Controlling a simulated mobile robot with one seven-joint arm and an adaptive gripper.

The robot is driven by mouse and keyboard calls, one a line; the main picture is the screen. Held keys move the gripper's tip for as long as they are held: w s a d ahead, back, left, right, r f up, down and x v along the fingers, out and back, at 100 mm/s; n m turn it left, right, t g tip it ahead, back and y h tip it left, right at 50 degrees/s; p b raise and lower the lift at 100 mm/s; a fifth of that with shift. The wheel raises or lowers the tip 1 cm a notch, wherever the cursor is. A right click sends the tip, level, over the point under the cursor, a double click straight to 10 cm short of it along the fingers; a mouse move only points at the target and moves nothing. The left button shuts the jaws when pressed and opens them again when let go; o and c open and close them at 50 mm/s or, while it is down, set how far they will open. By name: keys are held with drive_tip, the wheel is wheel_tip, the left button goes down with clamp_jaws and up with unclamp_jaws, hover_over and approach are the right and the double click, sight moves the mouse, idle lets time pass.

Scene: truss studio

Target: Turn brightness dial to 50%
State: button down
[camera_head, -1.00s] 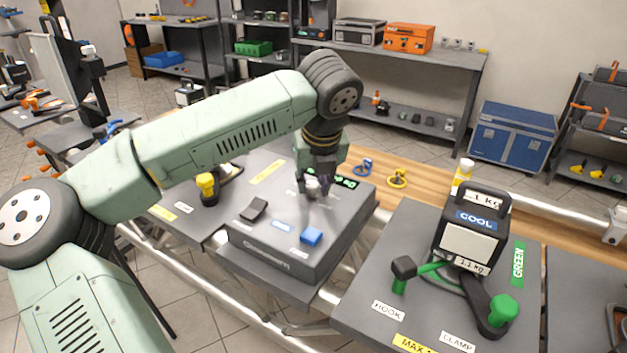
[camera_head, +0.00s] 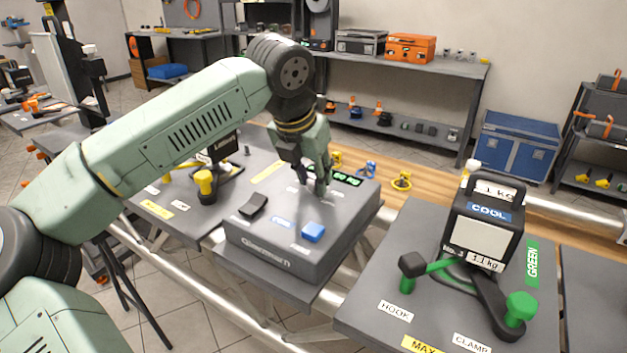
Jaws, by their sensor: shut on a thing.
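The dark grey control box (camera_head: 262,238) sits on a panel left of centre. On its top are a black rocker switch (camera_head: 253,205), a blue button (camera_head: 313,232) and a lit green display (camera_head: 346,178) near the back edge. My gripper (camera_head: 319,190) points down onto the box top, just left of the display. It is shut on the brightness dial, which its fingers hide almost wholly. The dial's setting cannot be read, and the display's digits are too small to read and partly covered.
A black lamp unit marked COOL (camera_head: 480,225) stands on the right panel beside a green clamp knob (camera_head: 521,307). A yellow-knobbed clamp (camera_head: 205,184) stands left of the box.

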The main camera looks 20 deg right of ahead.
drive_tip(key=m+g, duration=0.1)
drive_tip(key=m, duration=0.2)
drive_tip(key=shift+w+r+m+h+p, duration=0.1)
drive_tip(key=shift+w+m+h+p, duration=0.05)
drive_tip(key=shift+m+h+p, duration=0.2)
drive_tip(key=m+g+p, duration=0.1)
drive_tip(key=m, duration=0.1)
drive_tip(key=m+g, duration=0.1)
drive_tip(key=m, duration=0.1)
drive_tip(key=shift+w+m+h+p, duration=0.15)
drive_tip(key=shift+m+h+p, duration=0.1)
drive_tip(key=shift+p, duration=0.1)
drive_tip(key=m+p, duration=0.1)
drive_tip(key=m, duration=0.1)
drive_tip(key=m+g+p, duration=0.1)
drive_tip(key=m, duration=0.1)
drive_tip(key=shift+w+g, duration=0.15)
drive_tip(key=shift+g, duration=0.15)
drive_tip(key=shift+w+m+g+y+p, duration=0.1)
drive_tip(key=shift+m+g+y+p, duration=0.45)
drive_tip(key=shift+m, duration=1.15)
drive_tip(key=c, duration=1.3)
unclamp_jaws()
